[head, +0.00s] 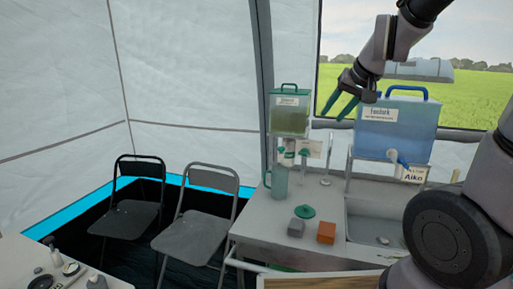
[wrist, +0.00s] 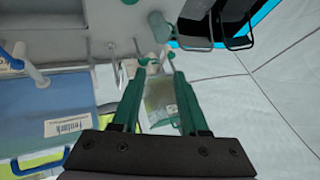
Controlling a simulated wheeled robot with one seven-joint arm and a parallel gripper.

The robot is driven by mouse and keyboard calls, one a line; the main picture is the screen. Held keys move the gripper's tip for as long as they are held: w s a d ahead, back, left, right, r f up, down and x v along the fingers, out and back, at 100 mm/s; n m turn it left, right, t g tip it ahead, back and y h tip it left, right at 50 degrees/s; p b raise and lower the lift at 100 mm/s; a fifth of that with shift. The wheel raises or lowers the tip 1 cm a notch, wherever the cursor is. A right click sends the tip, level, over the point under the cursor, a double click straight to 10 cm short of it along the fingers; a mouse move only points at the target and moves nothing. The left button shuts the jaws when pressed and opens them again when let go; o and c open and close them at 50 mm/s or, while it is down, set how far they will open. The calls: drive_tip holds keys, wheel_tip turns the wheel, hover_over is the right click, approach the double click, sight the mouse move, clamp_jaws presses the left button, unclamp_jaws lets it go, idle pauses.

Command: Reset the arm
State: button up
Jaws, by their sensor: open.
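My gripper (head: 346,104) is raised in the upper right of the head view, in front of the window and left of the blue water container (head: 397,126). Its green fingers are apart with nothing between them. In the wrist view my gripper (wrist: 150,75) points toward the green-tinted container (wrist: 161,100), which shows behind and between the fingers. My arm reaches in from the upper right of the head view, and a dark round joint of mine fills the lower right.
The counter (head: 265,223) holds a sink (head: 375,222), a green pitcher (head: 277,183), a green lid (head: 305,211), a grey block (head: 296,228) and an orange block (head: 326,232). Two folding chairs (head: 200,235) stand left.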

drive_tip(key=s+d+r+m, duration=0.1)
drive_tip(key=s+d+r, duration=0.1)
drive_tip(key=s, duration=0.5)
drive_tip(key=s+d+r+m+h, duration=0.1)
drive_tip(key=s+r, duration=0.3)
drive_tip(key=s, duration=0.3)
drive_tip(key=shift+d+r, duration=0.15)
drive_tip(key=shift+d, duration=0.2)
